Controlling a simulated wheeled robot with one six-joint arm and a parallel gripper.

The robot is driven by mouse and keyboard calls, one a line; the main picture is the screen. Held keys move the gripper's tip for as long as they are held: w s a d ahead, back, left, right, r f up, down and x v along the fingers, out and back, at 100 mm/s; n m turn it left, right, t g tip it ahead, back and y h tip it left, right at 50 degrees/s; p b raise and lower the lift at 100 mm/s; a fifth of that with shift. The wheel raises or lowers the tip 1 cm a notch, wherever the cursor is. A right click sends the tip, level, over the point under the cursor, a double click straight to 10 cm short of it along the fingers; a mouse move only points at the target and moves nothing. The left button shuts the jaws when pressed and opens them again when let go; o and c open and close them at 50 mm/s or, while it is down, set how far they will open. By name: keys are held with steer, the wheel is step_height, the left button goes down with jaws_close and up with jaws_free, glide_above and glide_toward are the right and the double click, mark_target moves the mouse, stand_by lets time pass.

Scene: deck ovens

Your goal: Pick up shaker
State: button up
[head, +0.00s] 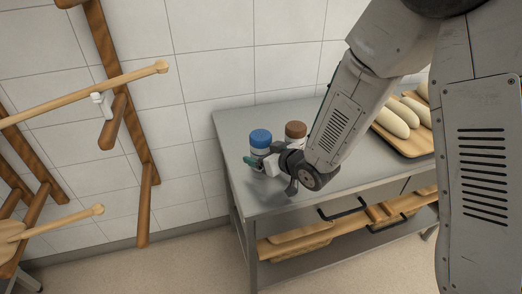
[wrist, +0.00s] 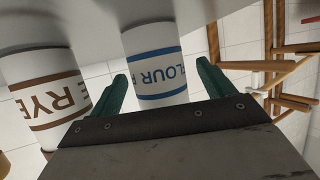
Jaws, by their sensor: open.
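A shaker with a blue lid (head: 260,139) stands upright near the left end of the steel table in the head view. In the wrist view it is a white cylinder with blue bands and flour lettering (wrist: 154,66). A second shaker with a brown lid (head: 296,130) stands just right of it; its label with brown bands reads rye in the wrist view (wrist: 48,93). My gripper (wrist: 165,80) is open, with its green fingers on either side of the flour shaker and a gap showing at the right finger. In the head view my gripper (head: 268,167) partly hides the flour shaker's lower part.
The steel table (head: 350,188) has a wooden board of pale loaves (head: 394,118) at the right, behind my arm. Its lower shelf holds wooden boards (head: 300,243). A wooden rack (head: 128,110) with long-handled peels stands at the left, and a tiled wall is behind.

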steer(key=shift+x, duration=0.85)
steer(key=shift+d, duration=0.1)
steer(key=c, duration=1.2)
